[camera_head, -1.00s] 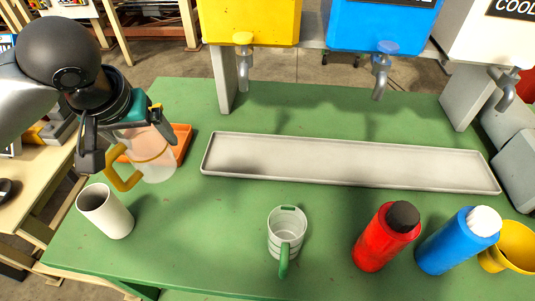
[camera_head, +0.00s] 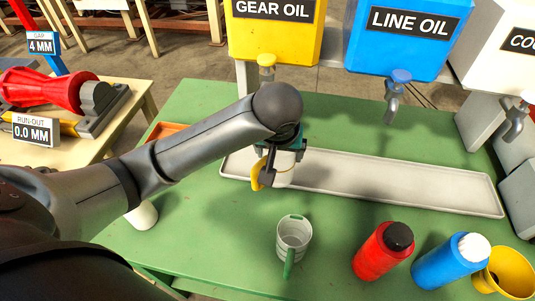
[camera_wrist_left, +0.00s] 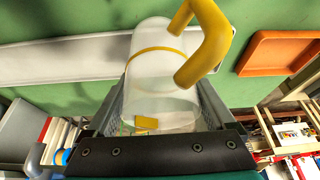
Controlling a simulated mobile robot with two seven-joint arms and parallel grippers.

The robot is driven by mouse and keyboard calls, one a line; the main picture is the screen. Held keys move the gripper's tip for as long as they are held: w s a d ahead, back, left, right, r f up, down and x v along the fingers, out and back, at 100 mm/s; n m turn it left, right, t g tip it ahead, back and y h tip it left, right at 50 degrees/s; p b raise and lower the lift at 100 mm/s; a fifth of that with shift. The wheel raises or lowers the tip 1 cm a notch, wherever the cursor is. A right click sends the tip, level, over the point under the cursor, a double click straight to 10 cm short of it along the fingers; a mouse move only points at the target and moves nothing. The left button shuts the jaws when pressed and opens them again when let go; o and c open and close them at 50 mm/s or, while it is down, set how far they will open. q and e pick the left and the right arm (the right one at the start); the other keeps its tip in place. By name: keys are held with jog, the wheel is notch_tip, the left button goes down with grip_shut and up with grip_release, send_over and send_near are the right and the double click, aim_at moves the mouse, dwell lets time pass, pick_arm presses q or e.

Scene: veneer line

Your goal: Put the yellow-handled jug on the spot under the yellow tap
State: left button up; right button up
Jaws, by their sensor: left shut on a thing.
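The yellow-handled jug (camera_head: 284,178), clear with a yellow band, is held by my left gripper (camera_head: 282,158). Its yellow handle (camera_head: 257,176) points to the left. In the left wrist view the jug (camera_wrist_left: 160,85) lies between the two fingers, its handle (camera_wrist_left: 208,40) at upper right. In the head view the jug appears over the left part of the long grey tray (camera_head: 400,187); I cannot tell whether it touches it. The yellow tap (camera_head: 267,68) hangs from the yellow GEAR OIL tank (camera_head: 275,30), above and slightly left of the jug. My right gripper is out of view.
A green-handled jug (camera_head: 294,235), a red bottle (camera_head: 378,252), a blue bottle (camera_head: 445,262) and a yellow funnel (camera_head: 512,270) stand in front of the tray. A white cup (camera_head: 143,214) and an orange tray (camera_head: 165,131) are partly behind my arm. A blue tap (camera_head: 397,77) is to the right.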

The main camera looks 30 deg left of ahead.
pick_arm(q)
jog(key=shift+s+a+f+n+y+p, duration=0.3)
jog(key=shift+s+a+f+n+p, duration=0.55)
jog(key=shift+s+f, duration=0.3)
jog(key=shift+s+a+f, duration=0.1)
jog(key=shift+s+a, duration=0.05)
jog(key=shift+a+f, duration=0.15)
jog(key=shift+f, duration=0.05)
jog(key=shift+w+a+f+b, duration=0.6)
jog(key=shift+w+a+f, duration=0.55)
jog(key=shift+w, duration=0.95)
jog(key=shift+w+a+f+b, duration=0.75)
jog(key=shift+w+f, duration=0.75)
jog(key=shift+w, duration=0.55)
jog(key=shift+w+a+f+b, duration=0.5)
jog(key=shift+w+a+f, duration=0.7)
jog(key=shift+w, duration=0.9)
jog(key=shift+d, duration=0.1)
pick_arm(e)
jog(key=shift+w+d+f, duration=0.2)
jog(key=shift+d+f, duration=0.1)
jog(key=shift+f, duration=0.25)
pick_arm(q)
jog(key=shift+f, duration=0.15)
jog(key=o, duration=1.2)
jog(key=shift+f, duration=0.1)
jog(key=shift+c, duration=0.2)
